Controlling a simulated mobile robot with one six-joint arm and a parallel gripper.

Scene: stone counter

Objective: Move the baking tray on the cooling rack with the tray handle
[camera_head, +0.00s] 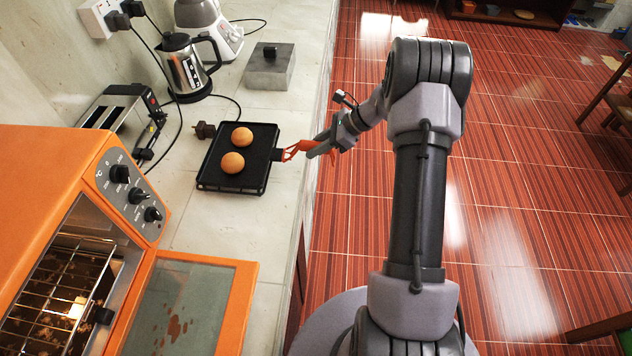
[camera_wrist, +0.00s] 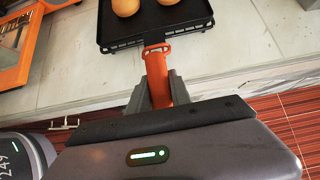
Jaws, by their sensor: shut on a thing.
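The black baking tray (camera_head: 262,143) holds two round golden buns (camera_head: 237,148) and sits on the stone counter side of the view. A thin black wire edge, which looks like the cooling rack (camera_head: 231,191), shows under its near side; the rack is mostly hidden by the tray. The orange tray handle (camera_head: 297,149) meets the tray's right edge. My gripper (camera_head: 322,146) is shut on the handle, right of the tray. In the wrist view, the fingers close around the handle (camera_wrist: 156,75), whose far end reaches the tray (camera_wrist: 165,18). I cannot tell whether it is hooked on.
An orange toaster oven (camera_head: 60,190) with its door (camera_head: 190,305) open and a wire rack inside stands at the near left. A toaster (camera_head: 118,112), kettle (camera_head: 187,68), blender base (camera_head: 210,25) and grey block (camera_head: 270,66) stand behind. Counter between tray and door is clear.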

